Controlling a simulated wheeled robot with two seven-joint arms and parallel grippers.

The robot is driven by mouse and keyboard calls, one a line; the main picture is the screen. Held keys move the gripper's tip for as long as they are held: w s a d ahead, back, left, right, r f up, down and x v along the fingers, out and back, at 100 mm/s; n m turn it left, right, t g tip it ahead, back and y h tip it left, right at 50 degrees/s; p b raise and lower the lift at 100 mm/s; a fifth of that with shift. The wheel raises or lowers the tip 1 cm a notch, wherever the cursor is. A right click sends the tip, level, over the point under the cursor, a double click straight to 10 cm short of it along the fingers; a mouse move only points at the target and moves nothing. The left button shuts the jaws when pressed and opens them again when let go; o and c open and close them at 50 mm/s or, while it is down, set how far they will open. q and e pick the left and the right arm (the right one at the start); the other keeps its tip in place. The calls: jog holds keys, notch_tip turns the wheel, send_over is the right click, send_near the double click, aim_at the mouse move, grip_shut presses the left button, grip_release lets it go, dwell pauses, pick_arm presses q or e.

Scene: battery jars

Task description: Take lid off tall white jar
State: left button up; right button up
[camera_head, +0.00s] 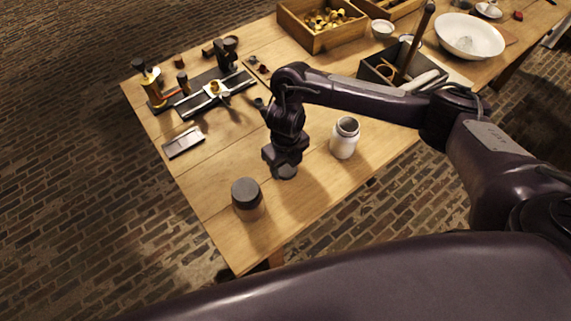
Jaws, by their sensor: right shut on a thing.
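The tall white jar (343,144) stands upright on the wooden table, with its mouth open and a dark inside showing. My right gripper (286,168) is to the left of the jar, pointing down and low over the table. It is shut on a grey round lid (288,173). The lid is at or just above the tabletop; I cannot tell whether it touches. The fingers partly hide the lid. My left gripper is not in view.
A second jar with a dark grey lid (246,187) stands left of my right gripper, near the table's front edge. A metal plate (183,142) and a tool fixture (213,94) lie farther back. A dark box (379,73) and a white bowl (468,37) stand behind.

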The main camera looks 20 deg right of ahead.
aim_at(286, 168)
jog(key=shift+f, duration=0.15)
jog(key=o, duration=1.1)
jog(key=shift+c, duration=0.2)
jog(key=shift+r, duration=0.35)
notch_tip(286, 168, up, 12)
jog(key=p, duration=0.2)
jog(key=shift+p, duration=0.3)
jog(key=shift+f, duration=0.15)
